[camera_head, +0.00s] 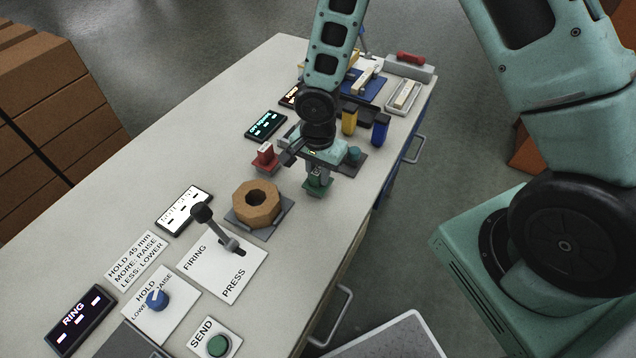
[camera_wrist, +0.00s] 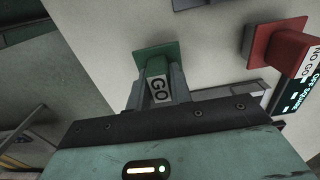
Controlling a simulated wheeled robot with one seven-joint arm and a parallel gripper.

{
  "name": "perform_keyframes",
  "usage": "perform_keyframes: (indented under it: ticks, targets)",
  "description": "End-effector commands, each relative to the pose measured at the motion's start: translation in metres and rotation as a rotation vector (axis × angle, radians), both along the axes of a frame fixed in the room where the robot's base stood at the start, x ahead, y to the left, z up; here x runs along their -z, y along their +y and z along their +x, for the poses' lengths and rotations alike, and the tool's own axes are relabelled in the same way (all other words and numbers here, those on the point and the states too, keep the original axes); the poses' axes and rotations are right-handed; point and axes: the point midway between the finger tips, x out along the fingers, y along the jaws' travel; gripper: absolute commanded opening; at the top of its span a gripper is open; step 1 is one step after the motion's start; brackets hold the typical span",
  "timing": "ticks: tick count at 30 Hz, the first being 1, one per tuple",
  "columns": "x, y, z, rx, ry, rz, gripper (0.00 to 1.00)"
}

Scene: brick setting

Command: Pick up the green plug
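The green plug (camera_wrist: 153,56) has a wide green flange and a grip with a white GO label. In the wrist view it lies between the two fingers of my gripper (camera_wrist: 160,88), which sit close against both sides of its grip. In the head view the green plug (camera_head: 317,188) shows below my gripper (camera_head: 318,170), at or just above the table top; I cannot tell whether its flange touches the table. My wrist hides part of its upper side.
A red NO GO plug (camera_head: 265,157) stands to the left, and it also shows in the wrist view (camera_wrist: 278,45). A brown ring (camera_head: 258,203) on a grey plate, a lever (camera_head: 216,228), yellow (camera_head: 349,119) and blue (camera_head: 380,129) blocks stand nearby. The table's right edge is close.

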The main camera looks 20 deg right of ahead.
Motion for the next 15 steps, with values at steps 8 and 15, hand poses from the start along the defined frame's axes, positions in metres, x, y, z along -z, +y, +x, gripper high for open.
perform_keyframes:
  ticks: [8,15]
  targets:
    - [-0.001,0.0,0.0,0.0,0.0,0.0,0.0]
    - [-0.018,0.0,0.001,0.002,-0.004,0.002,0.0]
